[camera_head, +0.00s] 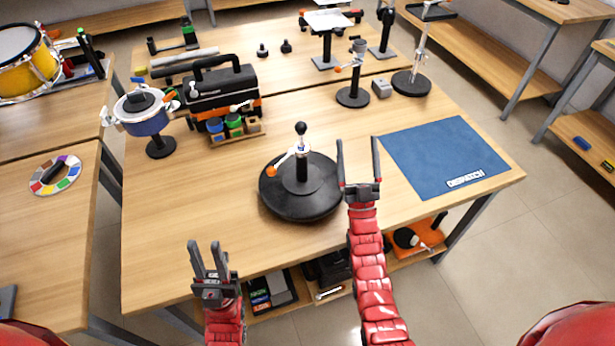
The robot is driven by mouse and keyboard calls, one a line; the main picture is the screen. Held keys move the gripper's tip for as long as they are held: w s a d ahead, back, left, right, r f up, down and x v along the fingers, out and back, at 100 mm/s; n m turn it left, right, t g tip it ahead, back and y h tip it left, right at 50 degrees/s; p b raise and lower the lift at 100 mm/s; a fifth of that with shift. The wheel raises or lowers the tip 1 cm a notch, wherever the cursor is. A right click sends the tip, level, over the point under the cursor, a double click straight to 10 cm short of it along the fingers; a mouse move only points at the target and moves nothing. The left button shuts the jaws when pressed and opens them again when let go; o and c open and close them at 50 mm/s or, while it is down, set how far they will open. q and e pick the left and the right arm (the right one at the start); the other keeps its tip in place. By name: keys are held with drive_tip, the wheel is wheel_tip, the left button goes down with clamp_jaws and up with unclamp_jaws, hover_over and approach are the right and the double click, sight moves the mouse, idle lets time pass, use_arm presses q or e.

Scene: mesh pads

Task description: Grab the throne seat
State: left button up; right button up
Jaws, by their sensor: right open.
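A thick round black disc, which looks like the throne seat (274,203), rests on the table in the middle. A short post with an orange-tipped lever and a dark ball on top stands at its centre. My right gripper (358,142) is open and empty, just right of the disc, with its fingers pointing away from me. No contact with the disc shows. My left gripper (204,243) is at the table's front edge, left of and nearer than the disc, with its fingers apart and nothing between them.
A blue mat (445,150) marked DISPATCH lies on the right of the table (170,220). A black toolbox (222,85) and a blue pot on a stand (146,122) are at the back left. Several black-based stands (353,96) are behind. The table's front left is bare.

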drive_tip(key=w+a+f+g+p, duration=0.1)
drive_tip(key=w+a+g+p, duration=0.35)
drive_tip(key=w, duration=0.85)
drive_tip(key=w+a+g+p, duration=0.2)
drive_tip(key=w+a+g, duration=0.3)
drive_tip(key=w+g, duration=0.6)
drive_tip(key=g+h+p, duration=0.3)
drive_tip(key=g+p, duration=0.2)
drive_tip(key=g, duration=0.7)
approach(299, 123)
drive_tip(key=shift+t, duration=0.25)
wheel_tip(299, 123, down, 6)
drive_tip(key=b, duration=0.6)
drive_tip(key=shift+s+d+b, duration=0.15)
drive_tip(key=shift+b, duration=0.2)
drive_tip(key=shift+f, duration=0.4)
wheel_tip(299, 123, down, 3)
drive_tip(key=shift+s+r+p, duration=0.1)
drive_tip(key=shift+s+p, duration=0.05)
drive_tip(key=shift+p, duration=0.65)
drive_tip(key=shift+f, duration=0.35)
drive_tip(key=shift+f+p, duration=0.35)
drive_tip(key=shift+p, duration=0.15)
wheel_tip(299, 123, down, 4)
drive_tip(key=shift+d+f+p, duration=0.1)
drive_tip(key=shift+d+p, duration=0.05)
drive_tip(key=shift+p, duration=0.85)
drive_tip(key=shift+w+f, duration=0.15)
drive_tip(key=shift+w, duration=0.1)
clamp_jaws()
